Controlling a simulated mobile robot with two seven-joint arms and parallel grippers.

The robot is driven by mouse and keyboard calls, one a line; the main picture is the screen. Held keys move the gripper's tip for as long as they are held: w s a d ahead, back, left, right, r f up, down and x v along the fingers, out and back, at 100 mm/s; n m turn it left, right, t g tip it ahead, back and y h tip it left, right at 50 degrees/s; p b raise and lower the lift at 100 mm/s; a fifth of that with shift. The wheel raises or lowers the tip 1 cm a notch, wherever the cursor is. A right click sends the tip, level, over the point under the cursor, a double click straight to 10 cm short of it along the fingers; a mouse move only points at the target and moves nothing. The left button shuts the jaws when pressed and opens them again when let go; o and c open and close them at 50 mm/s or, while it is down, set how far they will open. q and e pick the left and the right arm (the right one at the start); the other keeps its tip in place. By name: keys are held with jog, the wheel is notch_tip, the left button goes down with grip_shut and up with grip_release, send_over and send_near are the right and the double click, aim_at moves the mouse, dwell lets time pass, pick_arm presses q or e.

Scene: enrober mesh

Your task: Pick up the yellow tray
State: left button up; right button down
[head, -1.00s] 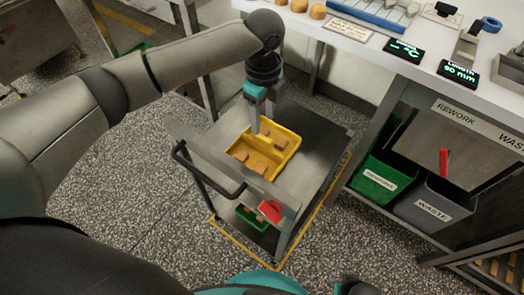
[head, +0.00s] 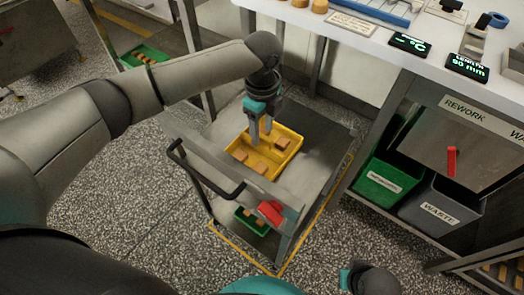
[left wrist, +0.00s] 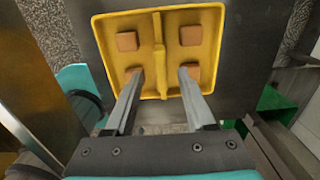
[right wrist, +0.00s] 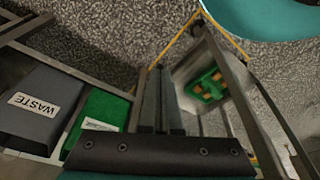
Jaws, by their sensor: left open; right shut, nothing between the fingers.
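The yellow tray (head: 290,156) sits on the upper shelf of a grey cart and holds several brown blocks. In the left wrist view the tray (left wrist: 212,42) shows a middle divider with blocks on both sides. My left gripper (head: 261,139) is open and empty, pointing down at the tray. In the left wrist view its fingers (left wrist: 160,76) appear over the tray's near part, either side of the divider; I cannot tell if they touch it. My right gripper (right wrist: 160,72) is shut and empty, away from the tray.
The cart has a dark handle (head: 205,178) and a red item (head: 271,212) at its front. A green tray (head: 252,222) with brown pieces lies on its lower shelf. A green bin (head: 378,186) and grey waste bin (head: 437,208) stand right, under the white worktop (head: 350,42).

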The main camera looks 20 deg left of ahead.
aim_at(262, 135)
pick_arm(q)
notch_tip(262, 135, down, 2)
jog(key=shift+w+f+b, duration=0.1)
jog(key=shift+f+b, duration=0.1)
jog(key=shift+b, duration=0.4)
jog(key=shift+f, duration=0.3)
pick_arm(e)
jog(key=shift+w+a+r+t, duration=0.1)
jog(key=shift+w+r, duration=0.15)
jog(key=shift+r, duration=0.35)
jog(key=shift+w+d+r+t, duration=0.1)
jog(key=shift+w+r, duration=0.2)
jog(key=shift+r, duration=0.3)
jog(key=shift+w+a+r+t, duration=0.1)
jog(key=shift+w+r, duration=0.15)
jog(key=shift+r, duration=0.35)
pick_arm(q)
grip_shut()
